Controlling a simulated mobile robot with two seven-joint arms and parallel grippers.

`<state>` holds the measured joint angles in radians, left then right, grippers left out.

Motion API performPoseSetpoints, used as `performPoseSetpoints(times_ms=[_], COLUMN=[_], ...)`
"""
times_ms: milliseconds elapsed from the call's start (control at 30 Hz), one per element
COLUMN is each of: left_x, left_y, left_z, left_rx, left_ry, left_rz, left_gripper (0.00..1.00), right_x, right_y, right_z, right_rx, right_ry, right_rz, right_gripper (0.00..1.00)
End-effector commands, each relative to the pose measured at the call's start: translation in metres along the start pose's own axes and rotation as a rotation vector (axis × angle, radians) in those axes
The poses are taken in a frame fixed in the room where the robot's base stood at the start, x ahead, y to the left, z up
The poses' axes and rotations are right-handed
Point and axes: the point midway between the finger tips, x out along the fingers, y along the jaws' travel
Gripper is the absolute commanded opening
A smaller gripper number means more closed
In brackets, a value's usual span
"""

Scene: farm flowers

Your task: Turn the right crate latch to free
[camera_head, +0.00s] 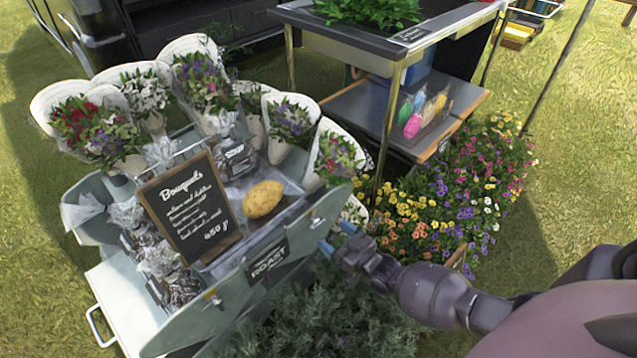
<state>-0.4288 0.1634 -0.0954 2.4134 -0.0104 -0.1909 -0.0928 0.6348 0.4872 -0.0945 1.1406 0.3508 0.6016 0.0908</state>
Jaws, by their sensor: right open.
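A pale grey-green crate (325,205) holds bouquets, bags and a sign. Its front carries a dark "ROAST" label (268,263). A small fitting (316,222) shows near the right end of that front; it is too small to tell how it is turned. A similar brassy fitting (213,298) is at the left end. My right gripper (336,238), with blue fingertips, is open just right of the right fitting, close to the crate's front. I cannot tell whether it touches. My left gripper is not in view.
A potato (263,199) and a black "Bouquets" board (188,207) are in the crate. A flower bed (440,215) lies right of my gripper, with dark green bushes (330,315) below it. A shelf stand (350,95) is behind.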

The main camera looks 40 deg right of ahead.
Motion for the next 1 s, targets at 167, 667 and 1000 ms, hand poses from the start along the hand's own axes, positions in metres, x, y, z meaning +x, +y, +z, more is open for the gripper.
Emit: performPoseSetpoints(times_ms=[167, 667, 1000], left_x=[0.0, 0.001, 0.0], left_y=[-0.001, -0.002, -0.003], left_z=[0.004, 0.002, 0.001], left_rx=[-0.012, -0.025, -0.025], left_ry=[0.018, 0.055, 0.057], left_rz=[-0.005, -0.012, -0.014], left_gripper=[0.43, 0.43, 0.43], right_x=[0.029, 0.058, 0.058], right_y=[0.0, 0.0, 0.0], right_z=[0.004, 0.001, 0.001], right_rx=[0.0, 0.0, 0.0], right_ry=[-0.004, -0.003, -0.003], right_rz=[0.0, 0.0, 0.0], right_gripper=[0.79, 0.79, 0.47])
